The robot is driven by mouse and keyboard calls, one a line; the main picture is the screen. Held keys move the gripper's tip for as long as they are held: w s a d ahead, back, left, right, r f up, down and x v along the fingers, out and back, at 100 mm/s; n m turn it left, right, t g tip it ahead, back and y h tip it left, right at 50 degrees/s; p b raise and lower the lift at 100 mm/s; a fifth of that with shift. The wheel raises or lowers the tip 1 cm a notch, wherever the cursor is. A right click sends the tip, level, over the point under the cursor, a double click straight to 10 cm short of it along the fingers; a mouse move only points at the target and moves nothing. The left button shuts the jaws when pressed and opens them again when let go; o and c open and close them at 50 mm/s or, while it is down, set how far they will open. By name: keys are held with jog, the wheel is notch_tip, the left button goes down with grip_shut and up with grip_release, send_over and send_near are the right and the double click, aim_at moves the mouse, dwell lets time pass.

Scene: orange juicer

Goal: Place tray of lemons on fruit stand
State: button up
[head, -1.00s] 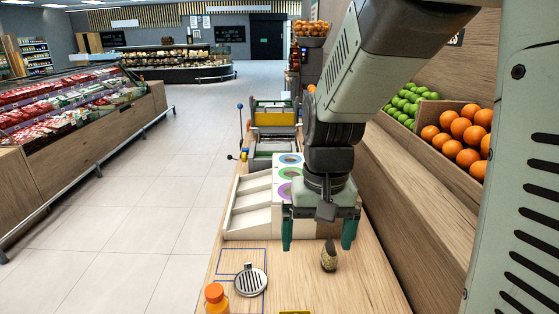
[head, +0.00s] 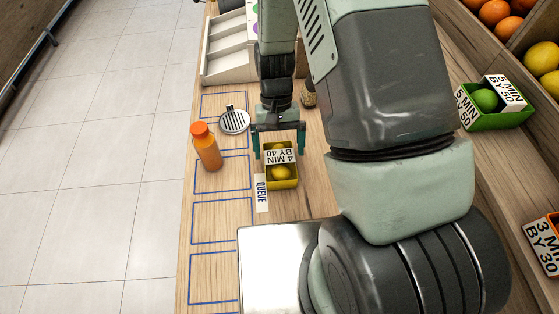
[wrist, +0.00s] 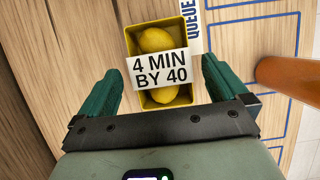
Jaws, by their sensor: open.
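A yellow tray (head: 294,183) holds lemons (head: 281,172) and stands on the wooden counter by the QUEUE label. A white card reading "4 MIN BY 40" lies across it. In the wrist view the tray (wrist: 131,48) is ahead of and between my fingers, with one lemon (wrist: 156,40) on each side of the card. My gripper (head: 279,152) is open and empty, with its green fingertips just behind the tray in the head view. In the wrist view my gripper (wrist: 160,85) has a finger on each side of the tray's near part, apart from it. I cannot make out a fruit stand for certain.
An orange-capped bottle (head: 207,150) and a metal strainer (head: 234,120) stand left of the tray. Blue outlined squares mark the counter's left side. A green tray (head: 492,121) with a card and green fruit sits on the right shelf. A small brown object (head: 309,96) is behind my gripper.

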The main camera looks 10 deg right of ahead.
aim_at(279, 155)
jog(key=shift+w+x, duration=0.15)
jog(key=shift+x, duration=1.2)
jog(key=shift+w+x, duration=0.1)
jog(key=shift+x, duration=1.25)
jog(key=shift+f, duration=0.35)
jog(key=shift+c, duration=0.3)
jog(key=c, duration=1)
jog(key=shift+o, duration=0.2)
jog(key=shift+r, duration=0.15)
